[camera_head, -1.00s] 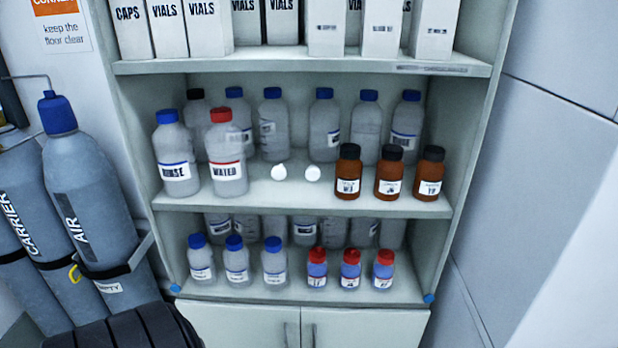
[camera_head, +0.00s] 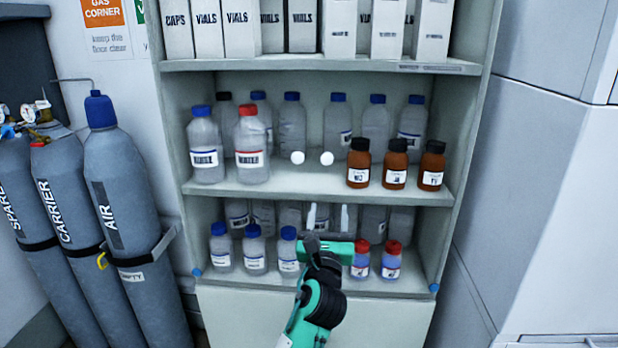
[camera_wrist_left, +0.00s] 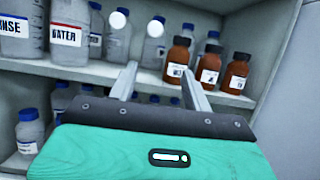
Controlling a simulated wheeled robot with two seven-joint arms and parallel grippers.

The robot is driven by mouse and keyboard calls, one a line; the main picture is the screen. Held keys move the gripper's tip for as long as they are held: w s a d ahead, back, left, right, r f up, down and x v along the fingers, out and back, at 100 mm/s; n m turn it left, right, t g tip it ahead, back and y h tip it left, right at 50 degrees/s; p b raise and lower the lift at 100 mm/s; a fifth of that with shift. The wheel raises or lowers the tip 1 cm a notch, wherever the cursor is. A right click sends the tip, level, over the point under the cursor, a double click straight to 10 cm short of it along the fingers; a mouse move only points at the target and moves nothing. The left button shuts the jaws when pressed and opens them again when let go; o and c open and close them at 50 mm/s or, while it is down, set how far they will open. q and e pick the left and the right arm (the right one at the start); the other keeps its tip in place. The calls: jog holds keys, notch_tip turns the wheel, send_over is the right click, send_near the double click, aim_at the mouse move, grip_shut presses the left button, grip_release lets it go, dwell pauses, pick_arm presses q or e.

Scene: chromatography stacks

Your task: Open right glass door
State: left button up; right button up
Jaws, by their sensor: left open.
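Two white round knobs show at the middle of the cabinet, in front of the upper bottle shelf. The left knob (camera_head: 298,157) and the right knob (camera_head: 327,157) sit side by side; the right one also shows in the left wrist view (camera_wrist_left: 155,27). The glass doors are too clear for me to make out their panes or edges. My left gripper (camera_head: 328,216) is open and empty, its two fingers pointing up below the knobs. In the left wrist view the right knob lies beyond and above the gap between the fingertips (camera_wrist_left: 158,65). My right gripper is out of view.
The cabinet shelf (camera_head: 290,180) holds clear bottles and several brown bottles (camera_head: 394,165). Small bottles stand on the lower shelf, partly hidden by my left arm. Gas cylinders (camera_head: 125,190) stand at the left, and a white wall or panel is at the right.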

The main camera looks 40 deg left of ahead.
aim_at(327, 160)
pick_arm(q)
jog(key=shift+y, duration=0.4)
jog(key=p+x, duration=0.1)
jog(key=x, duration=0.3)
jog(key=r+p+x, duration=0.1)
jog(key=x, duration=0.4)
jog(key=s+p+x, duration=0.1)
jog(key=p+x, duration=0.1)
jog(key=x, duration=0.2)
jog(key=shift+w+a+r, duration=0.3)
jog(key=shift+a+r, duration=0.05)
jog(key=shift+a, duration=0.15)
grip_shut()
